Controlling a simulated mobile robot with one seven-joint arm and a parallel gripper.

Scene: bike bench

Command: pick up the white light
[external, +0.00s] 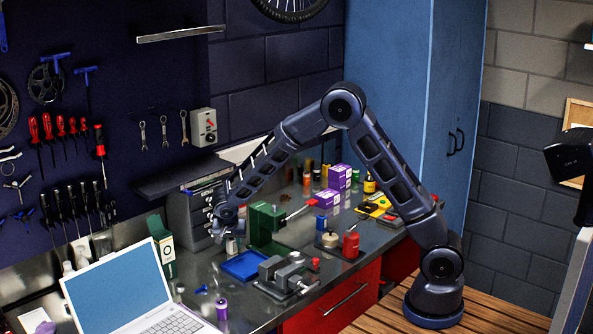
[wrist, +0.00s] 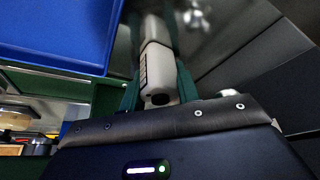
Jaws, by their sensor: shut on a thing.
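The white light (wrist: 157,72) is a pale, elongated body with a dark round end and a grey panel on its side. In the wrist view it lies between the two green fingers of my gripper (wrist: 157,88), which are shut on it. In the external view my gripper (external: 229,236) is low over the bench, in front of the grey drawer unit and left of the green box-like object. The light (external: 231,246) shows there only as a small pale patch under the gripper. I cannot tell whether it touches the bench.
A blue tray (external: 243,266) lies just right of and in front of my gripper. The green object (external: 265,222) stands close on the right, the grey drawers (external: 190,216) behind. A vise (external: 284,276) and an open laptop (external: 118,286) are nearer the bench front.

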